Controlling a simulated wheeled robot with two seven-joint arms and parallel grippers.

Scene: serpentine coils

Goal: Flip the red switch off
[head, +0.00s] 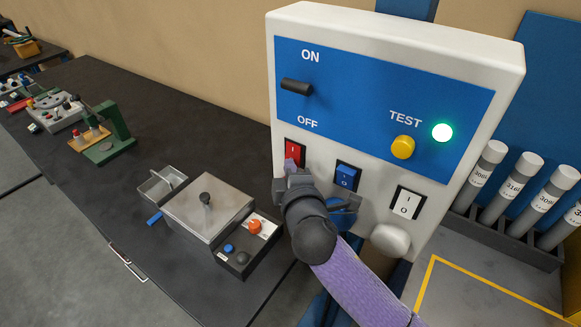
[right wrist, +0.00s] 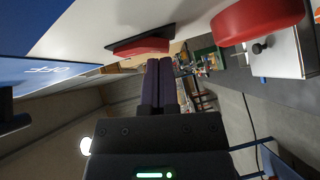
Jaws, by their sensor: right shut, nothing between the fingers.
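The red switch (head: 293,149) is a rocker in a black frame at the lower left of the white control box (head: 400,42). It shows from the side in the right wrist view (right wrist: 140,47), standing out from the white panel. My right gripper (head: 289,165) is shut and empty, its purple fingertips just in front of the switch's lower part in the head view. In the right wrist view the shut fingers (right wrist: 159,64) are close beside the switch. I cannot tell whether they touch it. The rocker's lower part is hidden in the head view. My left gripper is not in view.
A blue switch (head: 346,177), a white switch (head: 406,203) and a white knob (head: 390,239) sit to the right. A black lever (head: 297,87), yellow button (head: 403,147) and lit green lamp (head: 442,132) are above. A red round knob (right wrist: 258,20) is near the fingers.

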